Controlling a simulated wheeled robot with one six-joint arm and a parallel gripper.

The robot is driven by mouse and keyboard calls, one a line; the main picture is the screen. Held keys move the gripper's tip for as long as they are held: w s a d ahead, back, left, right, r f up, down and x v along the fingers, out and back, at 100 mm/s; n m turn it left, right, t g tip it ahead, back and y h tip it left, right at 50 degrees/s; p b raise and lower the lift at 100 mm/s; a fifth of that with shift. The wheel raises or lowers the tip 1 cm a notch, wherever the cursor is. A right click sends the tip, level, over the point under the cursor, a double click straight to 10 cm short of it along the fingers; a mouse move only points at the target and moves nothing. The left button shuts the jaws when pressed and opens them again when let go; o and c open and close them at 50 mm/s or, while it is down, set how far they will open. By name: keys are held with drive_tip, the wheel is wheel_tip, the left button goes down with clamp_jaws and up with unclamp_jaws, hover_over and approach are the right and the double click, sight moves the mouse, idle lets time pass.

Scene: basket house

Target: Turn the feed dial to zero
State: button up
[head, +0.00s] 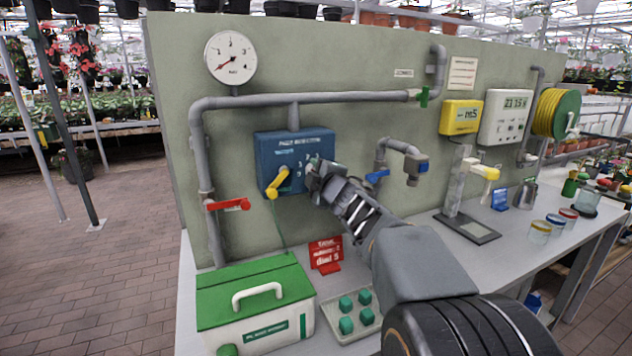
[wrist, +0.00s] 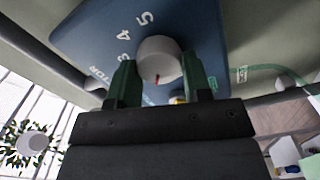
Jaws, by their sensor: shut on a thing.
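The blue feed box (head: 265,148) with white lettering is mounted on the grey-green panel. It also fills the upper wrist view (wrist: 100,30). The round pale grey dial (wrist: 160,57) is on its face, with a small red mark at its lower edge in the wrist view. The numbers 5, 4 and 3 show to the left of the dial there; the rest of the scale is hidden. My gripper (head: 316,178) is at the right part of the box. Its two green fingers (wrist: 163,82) are shut on the dial, one on each side. In the head view my gripper hides the dial.
A yellow lever (head: 279,182) is on the box, close left of my gripper. A blue-handled tap (head: 378,176) is to the right. Below are a red sign (head: 326,253), a green-lidded box (head: 255,290) and a tray of green knobs (head: 348,327). A red-handled pipe valve (head: 229,204) is at left.

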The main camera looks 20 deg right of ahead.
drive_tip(key=shift+f+n+b, duration=0.2)
drive_tip(key=shift+n+b, duration=1.85)
drive_tip(key=shift+n, duration=2.55)
drive_tip(key=o, duration=0.9)
drive_tip(key=s+p, duration=0.1)
drive_tip(key=s, duration=1.2)
drive_tip(key=shift+s, duration=0.4)
